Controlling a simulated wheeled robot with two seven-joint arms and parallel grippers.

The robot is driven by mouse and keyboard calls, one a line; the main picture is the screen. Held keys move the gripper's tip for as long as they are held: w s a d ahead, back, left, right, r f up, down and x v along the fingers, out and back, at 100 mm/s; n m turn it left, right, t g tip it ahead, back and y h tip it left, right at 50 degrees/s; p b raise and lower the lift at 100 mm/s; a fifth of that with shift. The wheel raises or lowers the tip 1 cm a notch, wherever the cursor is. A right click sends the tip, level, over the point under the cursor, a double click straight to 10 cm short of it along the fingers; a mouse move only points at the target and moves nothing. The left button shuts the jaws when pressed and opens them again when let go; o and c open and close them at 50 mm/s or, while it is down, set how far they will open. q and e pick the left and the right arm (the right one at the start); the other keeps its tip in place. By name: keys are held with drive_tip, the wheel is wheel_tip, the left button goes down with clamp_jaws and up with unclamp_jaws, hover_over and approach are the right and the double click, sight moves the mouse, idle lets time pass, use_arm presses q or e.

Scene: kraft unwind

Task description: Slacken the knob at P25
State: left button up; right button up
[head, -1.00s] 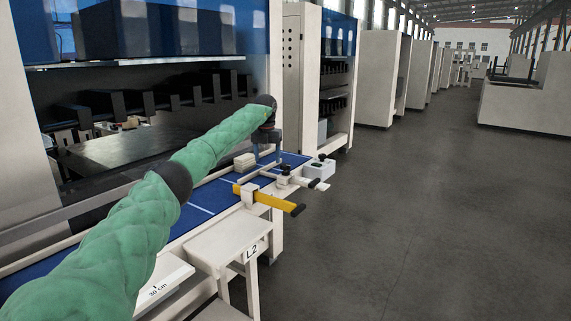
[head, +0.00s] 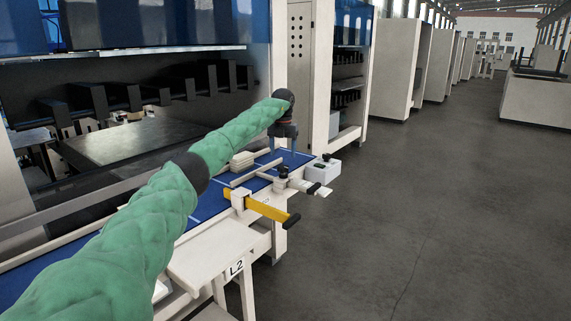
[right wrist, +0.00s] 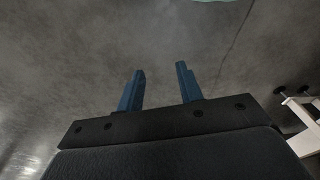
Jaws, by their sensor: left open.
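No P25 label is readable, so I cannot tell which knob it marks. A small black knob (head: 283,171) sits on a clamp fitting near the right end of the blue bench top (head: 205,205). Another dark knob (head: 325,157) is on top of a white box (head: 322,170) at the bench's right end. My left gripper (head: 283,148) is open, pointing down over the bench, behind the clamp fitting in the picture. I cannot tell whether it touches anything. My right gripper (right wrist: 161,70) is open and empty, with grey floor beyond its fingers.
A yellow bar (head: 264,207) with a black end sticks out past the bench's front edge. A white stand (head: 213,256) labelled L2 is in front. The floor right is clear.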

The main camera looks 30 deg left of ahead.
sight(283, 167)
use_arm(q)
wheel_tip(283, 167, down, 5)
drive_tip(key=shift+w+f+p, duration=0.1)
drive_tip(key=shift+f+p, duration=0.1)
drive_tip(key=shift+p, duration=0.75)
drive_tip(key=shift+s+f, duration=0.3)
drive_tip(key=shift+f, duration=0.15)
use_arm(e)
wheel_tip(283, 167, down, 6)
drive_tip(key=s+d, duration=0.1)
drive_tip(key=shift+s+d+f+t, duration=0.15)
drive_tip(key=shift+d+t, duration=0.1)
drive_tip(key=shift+t, duration=0.05)
use_arm(q)
drive_tip(key=shift+w+f, duration=0.1)
drive_tip(key=shift+w, duration=0.05)
drive_tip(key=c, duration=1)
